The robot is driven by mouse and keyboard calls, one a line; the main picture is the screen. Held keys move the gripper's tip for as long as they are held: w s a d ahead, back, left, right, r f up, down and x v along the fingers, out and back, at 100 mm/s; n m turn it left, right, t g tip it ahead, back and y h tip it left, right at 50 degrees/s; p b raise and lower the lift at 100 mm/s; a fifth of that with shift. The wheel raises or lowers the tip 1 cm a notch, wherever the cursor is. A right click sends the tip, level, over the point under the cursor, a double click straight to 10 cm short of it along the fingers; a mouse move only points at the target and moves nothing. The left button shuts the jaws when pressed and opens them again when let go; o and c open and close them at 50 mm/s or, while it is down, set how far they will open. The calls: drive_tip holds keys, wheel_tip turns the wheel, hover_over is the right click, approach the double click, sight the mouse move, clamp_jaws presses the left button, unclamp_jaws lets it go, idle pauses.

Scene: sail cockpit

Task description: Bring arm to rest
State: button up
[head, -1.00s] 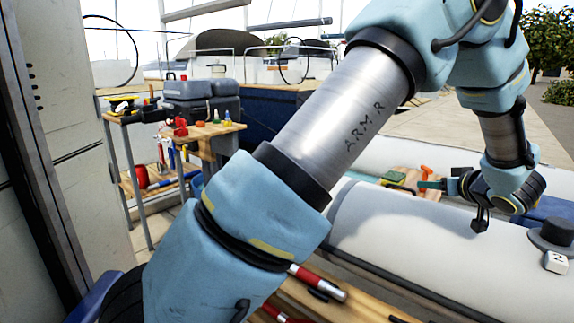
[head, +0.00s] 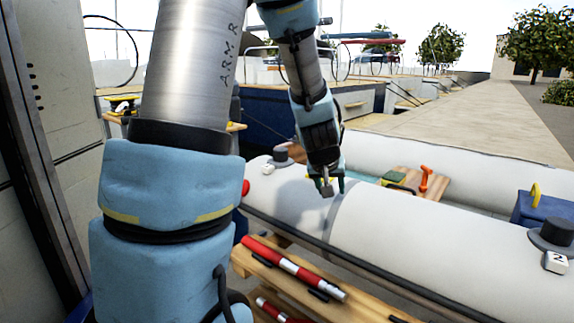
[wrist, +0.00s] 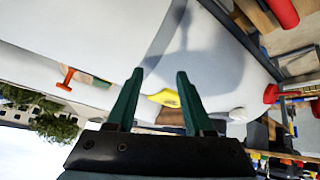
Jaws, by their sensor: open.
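My arm is raised over the near white inflatable tube (head: 400,235), bent at the elbow near the top of the head view. My gripper (head: 332,190) hangs from it and points down, with the tube behind it in the picture. In the wrist view my gripper (wrist: 160,74) shows two green fingers spread apart with nothing held between them. A yellow piece (wrist: 165,98) appears beyond the gap between the fingers, apart from them. The exact height of the gripper above the tube is hard to tell.
A wooden bench (head: 290,280) with red-and-silver tubes (head: 300,268) lies in front of the tube. An orange handle (head: 427,178) and a green-yellow item (head: 392,178) sit on a board behind. A blue box (head: 540,210) and a black fitting (head: 555,235) stand right.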

drive_tip(key=s+a+f+n+g+y, duration=0.1)
drive_tip(key=s+a+g, duration=0.2)
drive_tip(key=s+a, duration=0.55)
drive_tip(key=s+a+f+g+y, duration=0.2)
drive_tip(key=s+a+g, duration=0.1)
drive_tip(key=s+a, duration=0.6)
wheel_tip(320, 180, up, 22)
drive_tip(key=w+p, duration=0.1)
drive_tip(key=p, duration=2.1)
drive_tip(key=shift+w+a+f+t, duration=0.15)
drive_tip(key=shift+w+t, duration=0.15)
drive_tip(key=shift+w, duration=0.1)
